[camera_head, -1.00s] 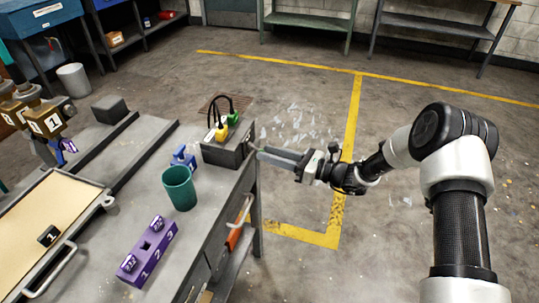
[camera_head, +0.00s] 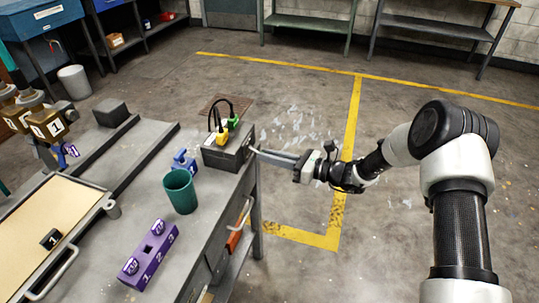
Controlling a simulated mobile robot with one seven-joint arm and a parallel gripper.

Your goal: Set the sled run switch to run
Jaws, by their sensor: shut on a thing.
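A dark control box (camera_head: 219,157) stands at the bench's right edge, with a yellow and a green plug on top joined by black cables. My gripper (camera_head: 262,153) reaches it from the right, its long fingers level and their tips at the box's right-hand face. The fingers look closed together on a small part there, apparently the sled run switch. The switch itself is hidden by the fingertips or too small to make out, so its position cannot be read.
On the grey bench are a green cup (camera_head: 180,190), a blue clamp-like item (camera_head: 184,161), a purple numbered block (camera_head: 149,251) and a tan tray (camera_head: 50,207) with a black cube. A bronze mechanism (camera_head: 50,125) stands at far left. Floor right of the bench is open.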

